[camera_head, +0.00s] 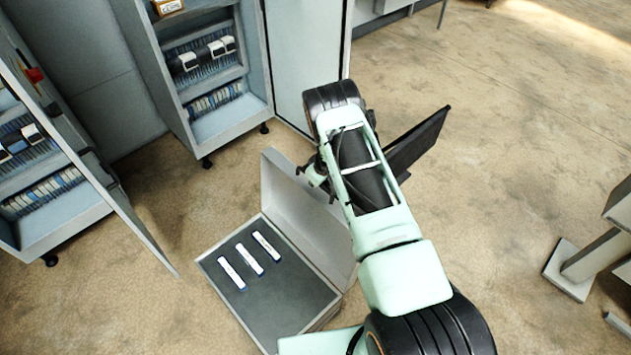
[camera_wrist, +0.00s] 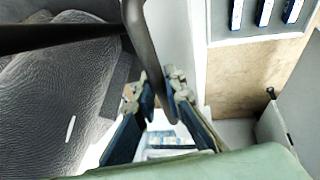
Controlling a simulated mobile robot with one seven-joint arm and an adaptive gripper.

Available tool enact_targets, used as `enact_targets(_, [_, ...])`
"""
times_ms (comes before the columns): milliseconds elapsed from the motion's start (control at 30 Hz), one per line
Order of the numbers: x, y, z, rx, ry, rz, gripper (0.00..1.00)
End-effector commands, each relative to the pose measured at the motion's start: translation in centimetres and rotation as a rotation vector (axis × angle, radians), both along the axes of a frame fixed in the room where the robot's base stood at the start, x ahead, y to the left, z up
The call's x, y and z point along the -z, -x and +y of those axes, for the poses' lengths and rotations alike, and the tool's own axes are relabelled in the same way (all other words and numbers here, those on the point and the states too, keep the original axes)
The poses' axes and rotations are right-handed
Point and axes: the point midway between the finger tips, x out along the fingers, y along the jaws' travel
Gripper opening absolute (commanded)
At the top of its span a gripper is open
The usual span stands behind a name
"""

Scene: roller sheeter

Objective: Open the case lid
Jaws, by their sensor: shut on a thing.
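The grey case (camera_head: 262,318) lies on the floor, with three white-and-blue bars (camera_head: 250,260) on its dark inner surface. Its light grey lid (camera_head: 295,215) stands raised, roughly upright, at the case's right side. My gripper (camera_head: 318,175) is at the lid's upper edge, partly hidden by my arm in the head view. In the wrist view, its two fingers (camera_wrist: 164,98) are shut on a dark curved handle (camera_wrist: 138,35) beside the pale lid (camera_wrist: 182,45). The case interior with its bars shows at the top right there (camera_wrist: 264,32).
Open cabinets with shelves (camera_head: 205,75) stand at the back left. Another open cabinet (camera_head: 45,170) and its door are at the left. A dark thin panel (camera_head: 425,138) is right of my arm. A grey stand (camera_head: 575,270) is at the right. Bare floor lies between.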

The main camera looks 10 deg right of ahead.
Motion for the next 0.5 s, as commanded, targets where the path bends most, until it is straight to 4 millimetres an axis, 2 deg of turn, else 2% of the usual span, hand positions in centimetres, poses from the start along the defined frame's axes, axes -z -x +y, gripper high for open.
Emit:
enact_targets(33, [-0.06, -0.03, -0.03, -0.001, 0.001, -0.001, 0.11])
enact_targets(200, [-0.04, -0.02, 0.0, 0.0, 0.0, 0.0, 0.29])
enact_targets(500, [-0.12, 0.03, 0.05, -0.001, -0.001, 0.0, 0.29])
